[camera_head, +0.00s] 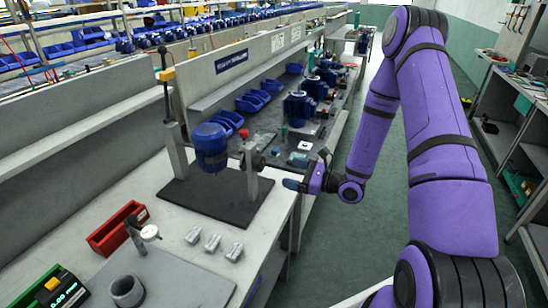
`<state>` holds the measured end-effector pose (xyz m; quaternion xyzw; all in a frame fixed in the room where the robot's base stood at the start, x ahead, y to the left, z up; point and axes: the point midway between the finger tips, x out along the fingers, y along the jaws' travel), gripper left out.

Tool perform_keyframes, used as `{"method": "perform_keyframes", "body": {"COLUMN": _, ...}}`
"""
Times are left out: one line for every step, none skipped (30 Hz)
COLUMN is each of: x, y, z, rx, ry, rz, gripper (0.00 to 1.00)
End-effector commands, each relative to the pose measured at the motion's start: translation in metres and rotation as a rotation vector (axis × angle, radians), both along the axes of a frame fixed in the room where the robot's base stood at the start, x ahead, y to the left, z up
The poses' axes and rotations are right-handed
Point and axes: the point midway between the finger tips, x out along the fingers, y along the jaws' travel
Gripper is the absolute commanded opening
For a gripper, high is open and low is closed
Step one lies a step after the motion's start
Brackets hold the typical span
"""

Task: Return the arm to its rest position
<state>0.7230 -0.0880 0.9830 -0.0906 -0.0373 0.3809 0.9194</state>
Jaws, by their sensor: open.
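My purple arm (437,120) rises at the right of the head view, bends at the top and comes down to my gripper (288,183). My gripper points left, beside the front right of the pump stand. It is open, and I see nothing held in it. I cannot tell from this view whether the gripper touches the pump's shaft end (258,162).
A red bin (118,229), several small metal blocks (213,243), a grey plate with a dial gauge (149,232) and a green digital device (52,289) lie on the near bench. Blue bins (252,101) and motors line the bench behind. The green aisle floor (372,215) is clear.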

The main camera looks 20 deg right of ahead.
Motion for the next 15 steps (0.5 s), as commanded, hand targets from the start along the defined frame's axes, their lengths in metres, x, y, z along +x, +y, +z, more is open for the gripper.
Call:
{"method": "perform_keyframes", "body": {"x": 0.0, "y": 0.0, "z": 0.0, "rx": 0.0, "ry": 0.0, "rz": 0.0, "gripper": 0.84}}
{"method": "perform_keyframes", "body": {"x": 0.0, "y": 0.0, "z": 0.0, "rx": 0.0, "ry": 0.0, "rz": 0.0, "gripper": 0.84}}
{"method": "perform_keyframes", "body": {"x": 0.0, "y": 0.0, "z": 0.0, "rx": 0.0, "ry": 0.0, "rz": 0.0, "gripper": 0.84}}
{"method": "perform_keyframes", "body": {"x": 0.0, "y": 0.0, "z": 0.001, "rx": -0.001, "ry": 0.0, "rz": 0.002, "gripper": 0.84}}
{"method": "perform_keyframes", "body": {"x": 0.0, "y": 0.001, "z": 0.002, "rx": -0.003, "ry": -0.003, "rz": 0.006, "gripper": 0.84}}
{"method": "perform_keyframes", "body": {"x": 0.0, "y": 0.002, "z": 0.004, "rx": -0.006, "ry": -0.007, "rz": 0.014, "gripper": 0.84}}
{"method": "perform_keyframes", "body": {"x": -0.001, "y": 0.004, "z": 0.007, "rx": -0.011, "ry": -0.011, "rz": 0.026, "gripper": 0.84}}
{"method": "perform_keyframes", "body": {"x": -0.001, "y": 0.006, "z": 0.011, "rx": -0.016, "ry": -0.017, "rz": 0.039, "gripper": 0.84}}
{"method": "perform_keyframes", "body": {"x": -0.002, "y": 0.009, "z": 0.018, "rx": -0.027, "ry": -0.026, "rz": 0.061, "gripper": 0.84}}
{"method": "perform_keyframes", "body": {"x": -0.003, "y": 0.012, "z": 0.023, "rx": -0.036, "ry": -0.033, "rz": 0.083, "gripper": 0.84}}
{"method": "perform_keyframes", "body": {"x": -0.005, "y": 0.015, "z": 0.029, "rx": -0.048, "ry": -0.043, "rz": 0.106, "gripper": 0.84}}
{"method": "perform_keyframes", "body": {"x": -0.007, "y": 0.02, "z": 0.038, "rx": -0.065, "ry": -0.055, "rz": 0.141, "gripper": 0.84}}
{"method": "perform_keyframes", "body": {"x": -0.009, "y": 0.024, "z": 0.045, "rx": -0.08, "ry": -0.066, "rz": 0.169, "gripper": 0.84}}
{"method": "perform_keyframes", "body": {"x": -0.012, "y": 0.027, "z": 0.052, "rx": -0.094, "ry": -0.076, "rz": 0.198, "gripper": 0.84}}
{"method": "perform_keyframes", "body": {"x": -0.015, "y": 0.033, "z": 0.061, "rx": -0.114, "ry": -0.088, "rz": 0.236, "gripper": 0.84}}
